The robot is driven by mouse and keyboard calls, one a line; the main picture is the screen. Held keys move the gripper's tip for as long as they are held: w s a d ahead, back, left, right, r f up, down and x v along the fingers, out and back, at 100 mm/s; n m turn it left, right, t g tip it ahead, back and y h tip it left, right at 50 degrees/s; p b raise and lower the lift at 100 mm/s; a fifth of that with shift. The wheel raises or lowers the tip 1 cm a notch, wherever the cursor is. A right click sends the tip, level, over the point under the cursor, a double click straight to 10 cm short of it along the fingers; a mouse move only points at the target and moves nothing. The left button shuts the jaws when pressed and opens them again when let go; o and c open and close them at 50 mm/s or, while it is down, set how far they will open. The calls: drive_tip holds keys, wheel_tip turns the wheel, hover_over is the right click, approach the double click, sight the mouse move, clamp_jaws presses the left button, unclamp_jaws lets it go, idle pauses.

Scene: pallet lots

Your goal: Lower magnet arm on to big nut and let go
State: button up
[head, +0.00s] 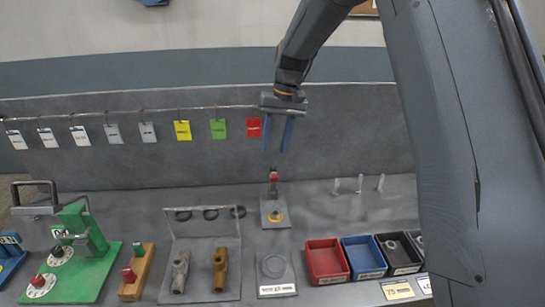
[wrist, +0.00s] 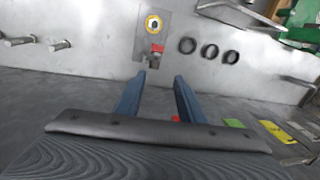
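The magnet arm (head: 273,178) shows as a small dark upright with a red part, at the back of a grey plate in the middle of the bench. A yellow ring, seemingly the big nut (head: 275,215), lies on that plate in front of it. In the wrist view the red part of the magnet arm (wrist: 157,48) and the yellow ring (wrist: 154,24) show beyond the fingertips. The red part looks raised and apart from the ring. My gripper (head: 274,149) hangs above the magnet arm with its blue fingers apart and nothing between them; it also shows in the wrist view (wrist: 160,77).
Coloured tags hang from a rail (head: 150,112) behind. Three metal pegs (head: 358,184) stand at right. Red (head: 313,243) and blue (head: 350,241) bins sit front right.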

sight(273, 181)
wheel_tip(273, 181, down, 6)
drive_tip(key=shift+d+f+p, duration=0.1)
drive_tip(key=shift+d+p, duration=0.05)
drive_tip(key=shift+p, duration=0.85)
drive_tip(key=shift+f, duration=0.7)
